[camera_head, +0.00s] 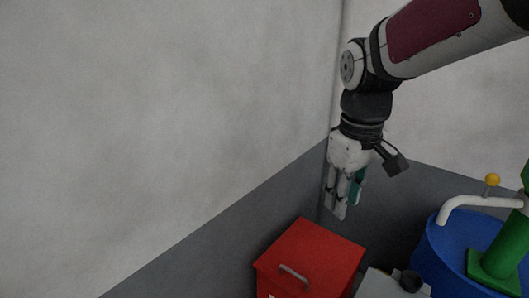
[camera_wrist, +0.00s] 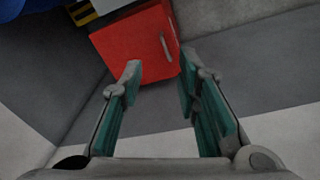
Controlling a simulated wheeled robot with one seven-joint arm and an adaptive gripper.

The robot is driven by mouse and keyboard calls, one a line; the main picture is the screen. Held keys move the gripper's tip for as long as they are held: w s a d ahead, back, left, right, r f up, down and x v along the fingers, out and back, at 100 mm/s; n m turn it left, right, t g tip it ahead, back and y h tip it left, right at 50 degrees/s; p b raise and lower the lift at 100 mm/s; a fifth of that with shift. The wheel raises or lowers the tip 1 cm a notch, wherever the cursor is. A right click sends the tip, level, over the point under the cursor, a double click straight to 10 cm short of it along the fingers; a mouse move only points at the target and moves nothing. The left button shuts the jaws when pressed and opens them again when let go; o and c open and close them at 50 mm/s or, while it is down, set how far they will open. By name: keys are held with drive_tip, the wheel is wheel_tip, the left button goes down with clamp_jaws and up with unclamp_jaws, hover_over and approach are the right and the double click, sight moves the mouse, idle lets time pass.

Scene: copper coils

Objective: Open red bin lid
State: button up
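The red bin (camera_head: 309,262) stands at the bottom middle of the head view, near the wall corner. Its lid is down, with a grey bar handle (camera_head: 293,274) on the near side. In the wrist view the red lid (camera_wrist: 133,45) is at the top, with the handle (camera_wrist: 166,46) near its right edge. My gripper (camera_head: 338,212) hangs above and behind the bin, pointing down. In the wrist view its fingers (camera_wrist: 160,75) are spread apart with nothing between them. It appears clear of the bin and handle.
A blue barrel (camera_head: 437,254) with a white pipe (camera_head: 473,201) and a green fixture (camera_head: 495,258) stands right of the bin. A grey box with a dark knob (camera_head: 410,281) sits between them.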

drive_tip(key=w+a+f+n+g+y+b, duration=0.1)
drive_tip(key=w+a+f+n+b, duration=0.1)
drive_tip(key=w+f+b, duration=0.75)
drive_tip(key=w+a+f+n+g+y+b, duration=0.15)
drive_tip(key=w+f, duration=0.35)
drive_tip(key=f, duration=0.9)
drive_tip(key=shift+n+h, duration=0.35)
drive_tip(key=f+b, duration=0.1)
drive_tip(key=f, duration=0.3)
drive_tip(key=s+a+f+b, duration=0.1)
drive_tip(key=f+b, duration=0.1)
drive_tip(key=f, duration=0.3)
drive_tip(key=f+b, duration=0.2)
drive_tip(key=f, duration=0.3)
drive_tip(key=shift+s+a, duration=0.2)
drive_tip(key=shift+s, duration=0.15)
clamp_jaws()
